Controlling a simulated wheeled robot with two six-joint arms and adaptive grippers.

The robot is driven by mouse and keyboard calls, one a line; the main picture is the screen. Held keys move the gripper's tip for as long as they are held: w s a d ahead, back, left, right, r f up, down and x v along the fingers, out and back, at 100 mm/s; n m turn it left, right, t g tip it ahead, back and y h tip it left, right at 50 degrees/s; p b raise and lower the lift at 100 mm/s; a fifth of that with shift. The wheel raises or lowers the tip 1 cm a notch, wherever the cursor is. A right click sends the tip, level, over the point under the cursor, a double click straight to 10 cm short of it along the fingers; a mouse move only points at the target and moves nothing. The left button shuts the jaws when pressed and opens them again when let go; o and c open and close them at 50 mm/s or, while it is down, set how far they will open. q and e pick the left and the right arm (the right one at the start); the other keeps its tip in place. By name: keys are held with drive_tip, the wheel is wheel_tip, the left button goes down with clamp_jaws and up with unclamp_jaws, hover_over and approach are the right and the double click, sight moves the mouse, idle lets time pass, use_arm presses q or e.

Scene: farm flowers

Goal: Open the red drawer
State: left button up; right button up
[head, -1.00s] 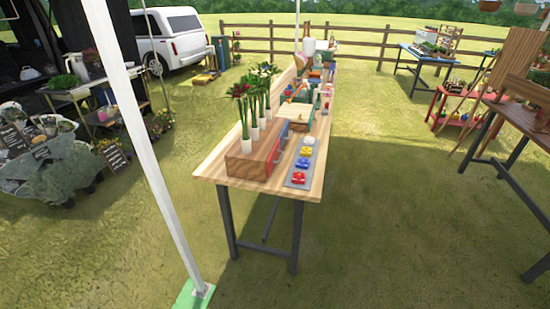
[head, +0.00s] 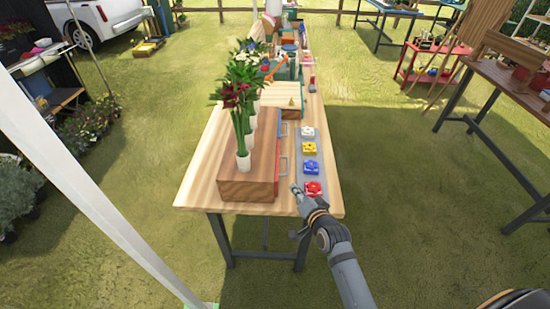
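A long wooden box (head: 249,188) stands near the front end of the wooden table. The red drawer (head: 278,175) is the near front on the box's right side, seen edge-on, with a pale handle (head: 284,169) sticking out to the right. It looks closed. A blue drawer front (head: 279,134) with its own handle (head: 284,129) lies farther back. My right gripper (head: 297,190) is just right of the red drawer, close to its handle and beside the red flower piece. Whether it touches the handle, or how open its fingers are, I cannot tell. My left gripper is not in view.
White vases (head: 243,161) with flowers stand on the box. A grey strip with red (head: 313,188), blue (head: 310,167), yellow (head: 309,149) and white (head: 307,132) flower pieces lies to its right. A white pole (head: 113,220) stands at left. Grass right of the table is clear.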

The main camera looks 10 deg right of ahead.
drive_tip(key=shift+w+d+r+m+t, duration=0.15)
drive_tip(key=shift+w+r+m+t, duration=0.05)
drive_tip(key=shift+r+m+t, duration=0.25)
drive_tip(key=shift+w+d+r+m+t, duration=0.15)
drive_tip(key=shift+w+r+m+t, duration=0.15)
drive_tip(key=shift+r, duration=0.25)
drive_tip(key=shift+s+d+r, duration=0.15)
drive_tip(key=shift+s+r, duration=0.05)
drive_tip(key=shift+s, duration=0.05)
drive_tip(key=x, duration=1.1)
drive_tip(key=shift+f, duration=0.15)
drive_tip(key=shift+s, duration=0.1)
clamp_jaws()
